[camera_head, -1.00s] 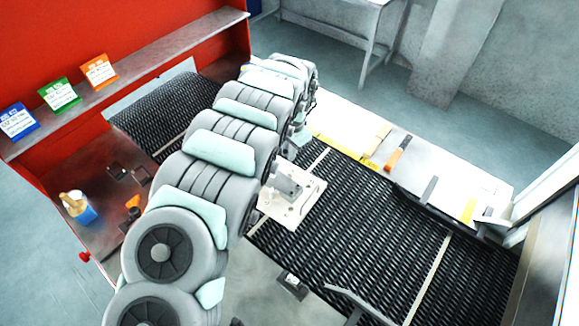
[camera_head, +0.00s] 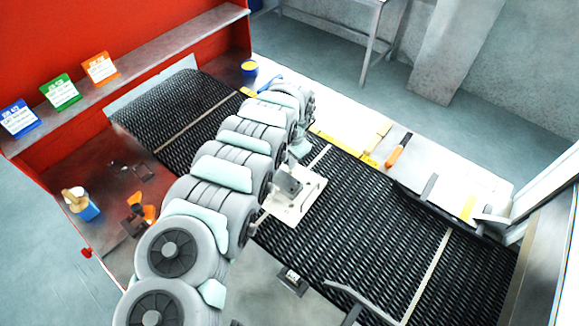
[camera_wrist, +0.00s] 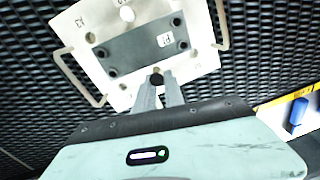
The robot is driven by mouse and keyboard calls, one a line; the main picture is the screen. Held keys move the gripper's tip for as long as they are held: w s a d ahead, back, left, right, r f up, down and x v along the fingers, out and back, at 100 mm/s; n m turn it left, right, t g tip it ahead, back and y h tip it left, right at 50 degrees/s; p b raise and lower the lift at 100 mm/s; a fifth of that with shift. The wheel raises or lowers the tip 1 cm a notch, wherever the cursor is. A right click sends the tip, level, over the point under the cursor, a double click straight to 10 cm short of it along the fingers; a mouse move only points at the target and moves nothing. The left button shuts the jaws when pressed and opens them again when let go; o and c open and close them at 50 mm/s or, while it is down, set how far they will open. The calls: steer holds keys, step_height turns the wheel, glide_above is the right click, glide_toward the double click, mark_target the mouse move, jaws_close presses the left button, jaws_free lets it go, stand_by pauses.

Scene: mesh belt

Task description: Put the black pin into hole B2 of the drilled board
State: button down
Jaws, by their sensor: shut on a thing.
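The white drilled board (camera_head: 312,188) lies on the black mesh belt, with a grey block (camera_head: 289,184) on it. The wrist view shows the board (camera_wrist: 205,60) close up, with the grey block (camera_wrist: 135,50), several holes and partly readable labels. My gripper (camera_wrist: 158,84) is shut on the black pin (camera_wrist: 157,80), whose dark round end shows between the fingertips. The pin is over the board's near edge in that view. Its lower end is hidden, and I cannot tell whether it touches the board. I cannot make out hole B2. The fingers are not clear in the head view.
Wire handles (camera_wrist: 78,78) flank the board. An orange-handled tool (camera_head: 397,152) lies on the white ledge behind the belt, near a yellow strip. A blue-and-yellow cup (camera_head: 250,69) stands farther left. A blue cup (camera_head: 86,209) stands on the red bench. The belt right of the board is clear.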

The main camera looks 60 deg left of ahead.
step_height(320, 180, down, 3)
steer(key=shift+d, duration=0.15)
steer(key=shift+p, duration=0.45)
steer(key=shift+s+f, duration=0.1)
steer(key=shift+f, duration=0.15)
steer(key=shift+f, duration=0.2)
steer(key=c, duration=1.4)
jaws_free()
steer(key=shift+c, duration=0.2)
steer(key=shift+b, duration=0.35)
